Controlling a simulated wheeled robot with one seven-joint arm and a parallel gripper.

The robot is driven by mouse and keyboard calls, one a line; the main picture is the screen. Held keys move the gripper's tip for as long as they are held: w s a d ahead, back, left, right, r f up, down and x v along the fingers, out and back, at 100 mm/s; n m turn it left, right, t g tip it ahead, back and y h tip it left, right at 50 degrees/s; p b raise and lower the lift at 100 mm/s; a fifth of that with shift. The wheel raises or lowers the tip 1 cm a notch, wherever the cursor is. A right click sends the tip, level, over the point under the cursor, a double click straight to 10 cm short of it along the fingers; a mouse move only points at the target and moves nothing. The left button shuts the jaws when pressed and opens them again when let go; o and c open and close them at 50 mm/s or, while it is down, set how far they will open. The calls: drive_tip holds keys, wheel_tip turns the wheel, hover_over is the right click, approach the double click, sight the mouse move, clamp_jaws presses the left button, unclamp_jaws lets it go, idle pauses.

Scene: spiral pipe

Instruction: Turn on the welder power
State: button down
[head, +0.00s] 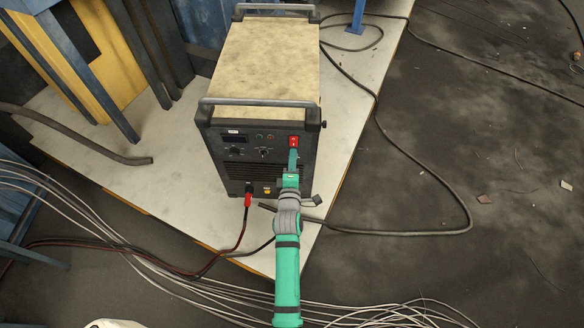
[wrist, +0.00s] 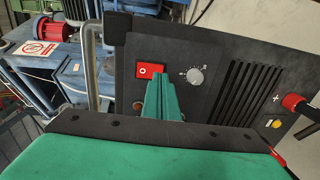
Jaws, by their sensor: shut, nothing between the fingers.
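The welder (head: 265,80) is a box with a worn beige top and a black front panel, standing on a pale board. Its red power switch (head: 294,141) is at the upper right of the front panel. In the wrist view the red switch (wrist: 151,70) shows a white mark, with a grey knob (wrist: 195,77) to its right. My green gripper (head: 293,158) is shut and empty, its fingertips just below the switch in the head view. In the wrist view the fingers (wrist: 160,80) overlap the switch's lower right edge. I cannot tell whether they touch it.
A red plug (head: 248,200) with cables is on the panel's lower left. A metal handle bar (head: 260,102) runs across the top front edge. A black cable (head: 440,180) loops over the floor at right. Thin cables (head: 130,250) cross the front floor.

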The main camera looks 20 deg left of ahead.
drive_tip(key=shift+x, duration=1.15)
drive_tip(key=shift+w+a, duration=0.1)
drive_tip(key=shift+w, duration=0.05)
drive_tip(key=shift+f, duration=0.15)
drive_tip(key=f+v, duration=0.3)
drive_tip(key=v, duration=1)
drive_tip(key=shift+s, duration=0.5)
drive_tip(key=shift+f, duration=0.1)
